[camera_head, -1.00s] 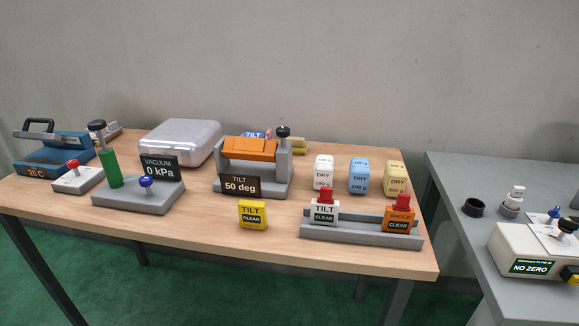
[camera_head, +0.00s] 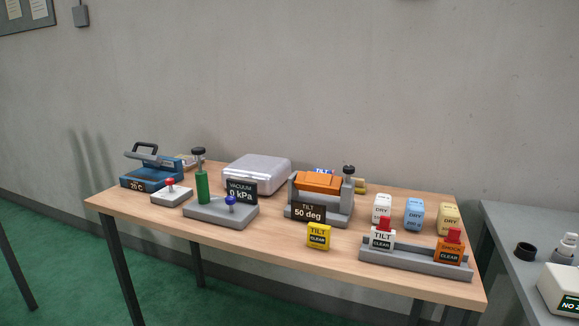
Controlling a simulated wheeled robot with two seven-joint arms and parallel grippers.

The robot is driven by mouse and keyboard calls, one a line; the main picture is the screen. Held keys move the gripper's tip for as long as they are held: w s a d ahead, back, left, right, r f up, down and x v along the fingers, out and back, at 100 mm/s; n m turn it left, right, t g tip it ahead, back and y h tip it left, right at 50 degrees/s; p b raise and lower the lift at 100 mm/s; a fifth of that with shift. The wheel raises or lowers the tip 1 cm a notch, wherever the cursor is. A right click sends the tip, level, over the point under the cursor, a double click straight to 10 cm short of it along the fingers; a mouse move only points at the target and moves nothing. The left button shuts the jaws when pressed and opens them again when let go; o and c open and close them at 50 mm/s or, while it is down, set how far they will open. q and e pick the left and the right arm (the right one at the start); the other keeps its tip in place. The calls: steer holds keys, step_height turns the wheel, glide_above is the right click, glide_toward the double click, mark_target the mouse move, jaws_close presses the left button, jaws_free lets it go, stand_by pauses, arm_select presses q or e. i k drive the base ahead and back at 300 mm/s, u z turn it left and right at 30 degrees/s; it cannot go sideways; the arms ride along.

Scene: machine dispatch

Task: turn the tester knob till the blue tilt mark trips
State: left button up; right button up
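The tilt tester (camera_head: 320,185) stands at the back middle of the wooden table, with an orange cradle in a grey frame. Its display (camera_head: 308,213) reads "TILT 50 deg". A yellow tilt mark (camera_head: 318,236) reading "CLEAR" sits in front of the tester. A white tilt mark (camera_head: 382,236) stands in the grey rack. Neither gripper is in view.
The rack (camera_head: 413,260) also holds an orange shock mark (camera_head: 449,248). Several dry packs (camera_head: 414,213) stand behind it. A vacuum unit (camera_head: 220,208), a silver case (camera_head: 256,174) and a blue heater (camera_head: 152,170) fill the left. A grey table (camera_head: 511,222) stands at right.

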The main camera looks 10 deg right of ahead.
mark_target(349, 170)
steer(key=u, duration=1.2)
steer(key=i, duration=1.45)
steer(key=z, duration=2.2)
